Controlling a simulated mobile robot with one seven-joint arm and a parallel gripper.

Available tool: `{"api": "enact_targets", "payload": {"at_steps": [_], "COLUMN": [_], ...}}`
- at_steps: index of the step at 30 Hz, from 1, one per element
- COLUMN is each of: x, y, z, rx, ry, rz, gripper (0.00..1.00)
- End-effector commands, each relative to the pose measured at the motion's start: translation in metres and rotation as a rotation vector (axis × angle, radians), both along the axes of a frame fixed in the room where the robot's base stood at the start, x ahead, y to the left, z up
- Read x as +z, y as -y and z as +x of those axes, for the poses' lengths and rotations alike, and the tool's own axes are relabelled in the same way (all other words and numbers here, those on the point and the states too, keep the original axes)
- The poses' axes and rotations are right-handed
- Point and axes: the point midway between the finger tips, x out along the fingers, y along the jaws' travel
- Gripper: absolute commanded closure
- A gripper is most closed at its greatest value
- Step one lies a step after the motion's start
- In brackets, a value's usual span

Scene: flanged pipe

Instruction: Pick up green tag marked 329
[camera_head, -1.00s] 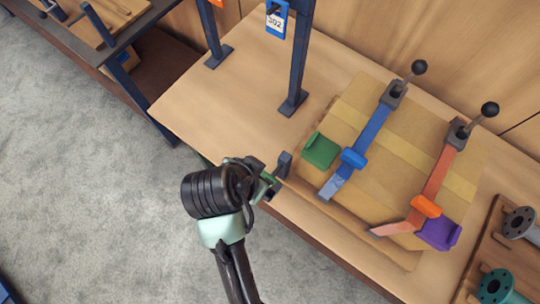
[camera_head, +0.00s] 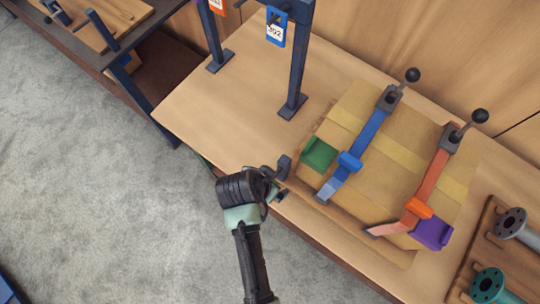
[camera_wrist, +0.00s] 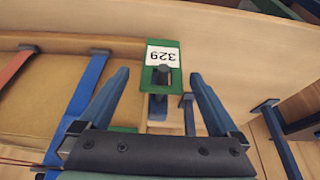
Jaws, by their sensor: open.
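The green tag (camera_wrist: 178,53) has a white label marked 329, upside down in the wrist view. It hangs at a dark peg (camera_wrist: 163,78) that shows through its lower part. My gripper (camera_wrist: 160,75) is open, with one blue-grey finger on each side of the tag in the picture. The tag appears just beyond the fingertips, and I see no contact. In the head view my gripper (camera_head: 281,180) is at the front edge of the table, left of the strapped box. I cannot make out the tag clearly there.
A box (camera_head: 385,150) with a blue strap (camera_head: 368,137), an orange strap (camera_head: 432,180), and green and purple corner pieces lies right of my gripper. A blue tag marked 302 (camera_head: 276,28) hangs from a dark frame (camera_head: 295,75) behind.

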Motion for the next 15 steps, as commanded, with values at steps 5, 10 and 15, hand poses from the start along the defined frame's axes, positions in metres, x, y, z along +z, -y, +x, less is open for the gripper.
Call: {"api": "enact_targets", "payload": {"at_steps": [5, 10, 15], "x": [-0.019, -0.031, -0.032], "y": [0.004, 0.007, 0.007], "z": [0.008, 0.012, 0.013], "rx": [-0.001, -0.001, -0.001], "ry": [-0.003, 0.001, 0.002], "rz": [0.000, 0.001, 0.000], "gripper": [0.03, 0.03, 0.03]}}
